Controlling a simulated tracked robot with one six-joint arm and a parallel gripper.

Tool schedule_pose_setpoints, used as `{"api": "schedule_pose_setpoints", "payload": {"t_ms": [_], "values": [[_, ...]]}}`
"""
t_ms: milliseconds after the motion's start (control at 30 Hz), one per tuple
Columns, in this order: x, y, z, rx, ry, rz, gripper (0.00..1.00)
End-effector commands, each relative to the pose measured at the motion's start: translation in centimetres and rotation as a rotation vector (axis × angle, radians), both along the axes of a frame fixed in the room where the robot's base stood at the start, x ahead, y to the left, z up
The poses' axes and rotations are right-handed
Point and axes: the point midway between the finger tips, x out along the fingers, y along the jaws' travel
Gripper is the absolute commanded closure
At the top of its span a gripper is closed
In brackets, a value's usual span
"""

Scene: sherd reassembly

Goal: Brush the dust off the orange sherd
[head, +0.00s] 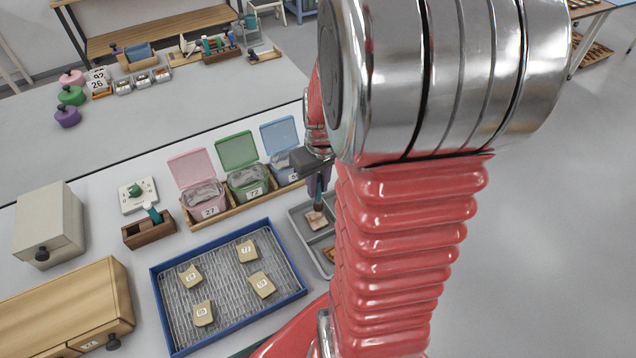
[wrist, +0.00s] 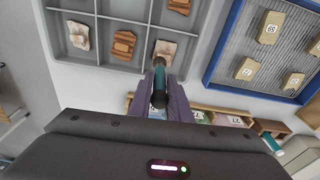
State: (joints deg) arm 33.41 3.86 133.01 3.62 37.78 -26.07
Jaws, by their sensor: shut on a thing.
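My gripper (wrist: 160,98) is shut on a brush (wrist: 159,78) with a teal and dark handle; it also shows in the head view (head: 318,180), partly behind my arm. The brush points down at the grey compartment tray (wrist: 110,10). Its tip is at a pale pinkish sherd (wrist: 165,47) in one compartment; I cannot tell whether it touches. A clear orange sherd (wrist: 123,44) lies in the compartment to its left, and another orange piece (wrist: 180,5) is at the top edge. A pale sherd (wrist: 78,36) lies further left. My arm hides much of this tray in the head view.
A blue-rimmed tray (head: 160,300) holds several numbered tan pieces. Pink (head: 190,168), green (head: 238,150) and blue (head: 280,134) lidded bins stand behind it. A wooden block (head: 148,230) with a teal-handled tool and a beige box (head: 48,225) stand left.

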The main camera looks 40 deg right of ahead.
Motion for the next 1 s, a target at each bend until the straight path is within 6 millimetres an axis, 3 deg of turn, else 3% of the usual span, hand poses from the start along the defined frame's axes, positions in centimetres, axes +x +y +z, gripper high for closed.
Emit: {"api": "schedule_pose_setpoints", "payload": {"t_ms": [1000], "values": [[-0.06,-0.07,-0.82,0.0,0.001,-0.002,1.0]]}}
